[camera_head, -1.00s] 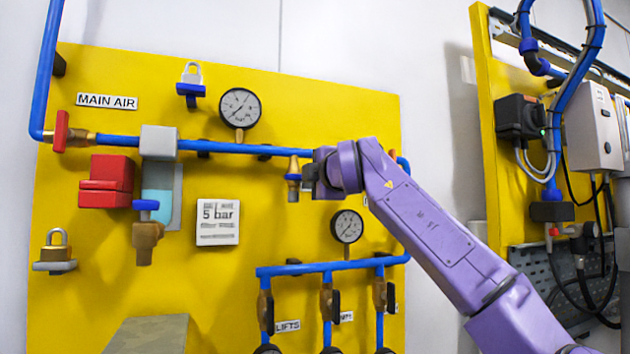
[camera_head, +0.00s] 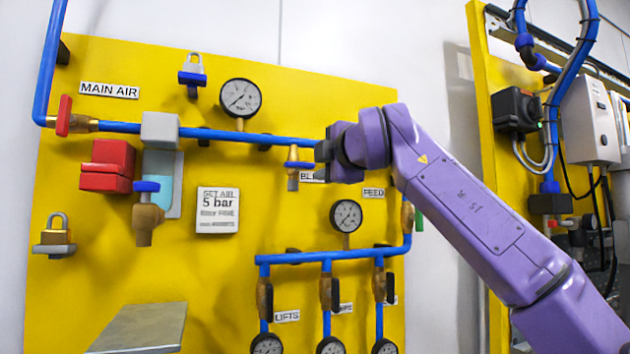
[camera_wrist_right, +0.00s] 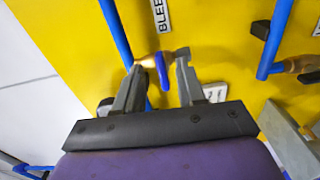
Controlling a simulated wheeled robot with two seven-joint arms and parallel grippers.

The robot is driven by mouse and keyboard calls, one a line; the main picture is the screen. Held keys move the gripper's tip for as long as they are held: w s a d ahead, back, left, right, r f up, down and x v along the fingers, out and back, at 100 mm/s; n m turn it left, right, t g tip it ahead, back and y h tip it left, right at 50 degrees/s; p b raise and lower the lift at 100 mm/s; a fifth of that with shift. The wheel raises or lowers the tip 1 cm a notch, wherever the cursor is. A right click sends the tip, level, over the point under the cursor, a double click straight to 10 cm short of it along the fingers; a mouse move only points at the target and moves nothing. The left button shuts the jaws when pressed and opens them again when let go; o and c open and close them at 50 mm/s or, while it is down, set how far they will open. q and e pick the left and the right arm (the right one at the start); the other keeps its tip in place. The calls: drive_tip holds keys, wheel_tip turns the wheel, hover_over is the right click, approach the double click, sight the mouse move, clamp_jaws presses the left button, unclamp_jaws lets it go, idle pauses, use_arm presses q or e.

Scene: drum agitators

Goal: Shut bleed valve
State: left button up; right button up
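The bleed valve (camera_head: 293,176) is a small brass fitting below the blue main pipe, with a blue lever (camera_head: 299,165). A partly covered label starting "BL" (camera_head: 309,177) is beside it. My right gripper (camera_head: 322,163) is just right of the valve in the head view. In the right wrist view, my right gripper (camera_wrist_right: 159,64) has its fingers apart, with the blue lever (camera_wrist_right: 162,72) between them and a gap visible on both sides. The brass body (camera_wrist_right: 148,60) is partly behind the left finger. My left gripper is not in view.
The blue main pipe (camera_head: 250,137) runs just above the valve. A round gauge (camera_head: 346,215) and lower blue pipe (camera_head: 345,256) are below. A red lever valve (camera_head: 64,116), red block (camera_head: 107,166) and grey shelf (camera_head: 140,327) are to the left.

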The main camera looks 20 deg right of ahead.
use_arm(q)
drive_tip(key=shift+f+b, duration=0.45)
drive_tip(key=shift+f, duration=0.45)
use_arm(e)
drive_tip(key=s, duration=0.4)
idle(0.4)
